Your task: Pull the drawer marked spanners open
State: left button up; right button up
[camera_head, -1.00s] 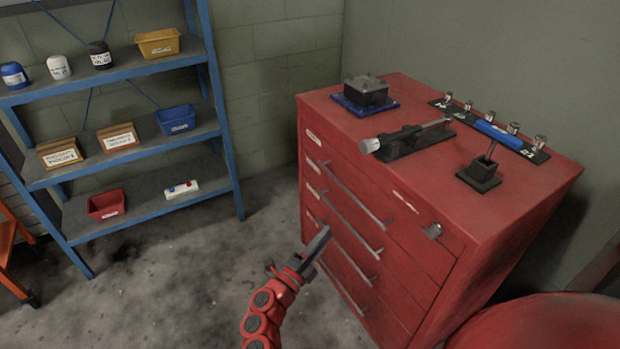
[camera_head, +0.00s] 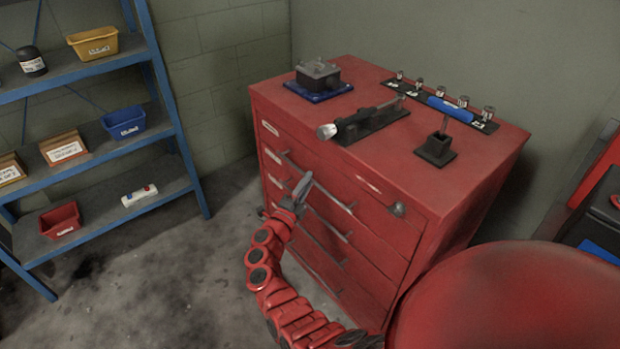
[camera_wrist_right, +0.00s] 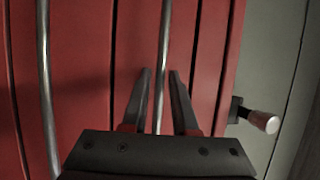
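The red tool cabinet (camera_head: 440,190) stands by the wall with its drawers shut flush. Small pale labels sit at the drawers' left ends, but their words are too small to read, so I cannot tell which drawer is marked spanners. My right gripper (camera_head: 305,184) is at the drawer fronts, near the left part of the upper handles. In the right wrist view, its two dark fingers (camera_wrist_right: 160,88) are apart, one on each side of the uppermost visible handle bar (camera_wrist_right: 163,45), with gaps showing. A lower handle bar (camera_wrist_right: 45,80) runs parallel to it. My left gripper is out of view.
A blue shelf (camera_head: 170,110) stands left. The floor between is clear.

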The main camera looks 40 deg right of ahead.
jog(key=shift+x, duration=0.9)
grip_shut()
dwell(0.8)
